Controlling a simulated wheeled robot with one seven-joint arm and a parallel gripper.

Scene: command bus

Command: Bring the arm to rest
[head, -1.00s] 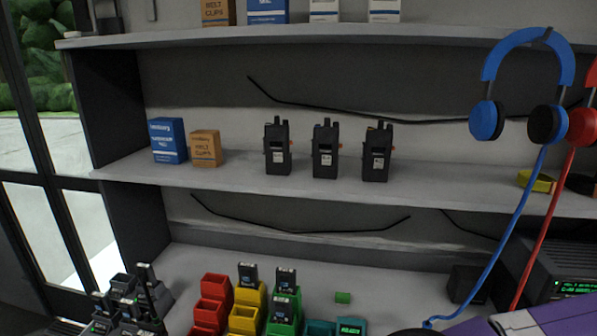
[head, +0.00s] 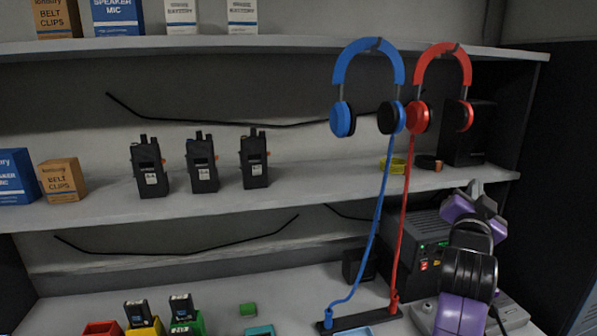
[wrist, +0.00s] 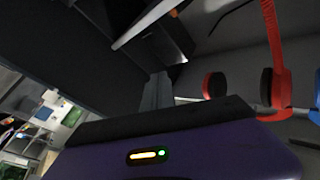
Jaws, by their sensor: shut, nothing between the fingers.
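My purple and black arm (head: 465,270) is folded up at the lower right of the head view, in front of the shelves. My gripper (head: 475,188) is at its upper end, near the right end of the middle shelf. In the wrist view my gripper (wrist: 156,92) shows as grey fingers close together, with nothing held. The red headset (wrist: 270,88) is to the right of the fingers there, apart from them.
A blue headset (head: 371,75) and a red headset (head: 443,80) hang left of my arm, their cords running down to a black strip (head: 357,320). A dark radio unit (head: 408,235) stands beside the arm. Several handheld radios (head: 201,163) stand on the middle shelf (head: 290,190).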

